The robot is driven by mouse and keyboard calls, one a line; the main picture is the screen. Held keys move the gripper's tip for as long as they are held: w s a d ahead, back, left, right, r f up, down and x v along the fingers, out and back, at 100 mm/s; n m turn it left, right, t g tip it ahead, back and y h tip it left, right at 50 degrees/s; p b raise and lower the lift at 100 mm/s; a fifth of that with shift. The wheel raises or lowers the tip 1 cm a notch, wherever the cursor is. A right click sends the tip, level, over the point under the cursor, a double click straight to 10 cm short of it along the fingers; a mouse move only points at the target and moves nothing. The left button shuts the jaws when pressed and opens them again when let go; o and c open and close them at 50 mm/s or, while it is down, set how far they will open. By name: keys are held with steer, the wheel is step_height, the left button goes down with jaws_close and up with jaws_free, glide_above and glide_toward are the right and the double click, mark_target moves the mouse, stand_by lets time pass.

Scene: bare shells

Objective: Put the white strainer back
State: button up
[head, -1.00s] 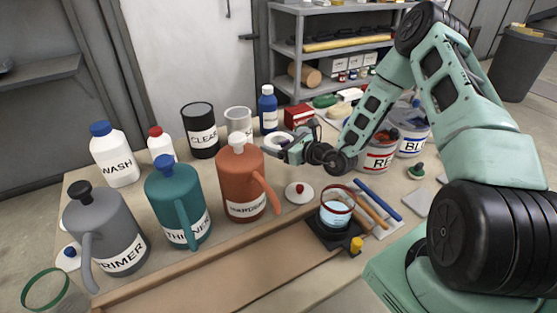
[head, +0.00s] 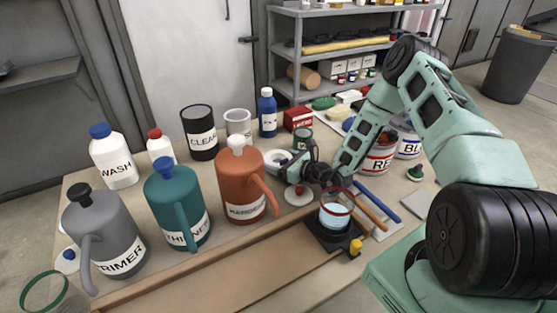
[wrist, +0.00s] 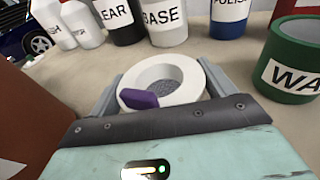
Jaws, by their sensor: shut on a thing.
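The white strainer (wrist: 192,88) is a thick white ring with a grey mesh middle and a purple tab (wrist: 139,99) on its near side. My gripper (wrist: 160,88) is shut on it, one finger along each side. In the head view the strainer (head: 271,158) is behind the handle side of the orange jug, partly hidden by my gripper (head: 285,165). It looks low over the bench; I cannot tell whether it touches.
The orange jug (head: 240,186) stands close at left. A green tin (wrist: 291,62) stands at right in the wrist view. Clear (head: 199,134) and base (head: 238,121) containers and a blue bottle (head: 267,112) stand behind. A cup of light blue liquid (head: 334,215) is in front.

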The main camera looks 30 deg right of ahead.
steer(key=shift+s+f, duration=0.1)
steer(key=shift+f, duration=0.3)
steer(key=o, duration=0.9)
steer(key=shift+f, duration=0.15)
steer(key=shift+o, duration=0.2)
steer(key=shift+d+r, duration=0.15)
steer(key=shift+r, duration=0.4)
steer(key=v, duration=0.7)
steer(key=shift+s+r+b, duration=0.1)
steer(key=shift+r+b, duration=0.15)
steer(key=shift+b, duration=0.05)
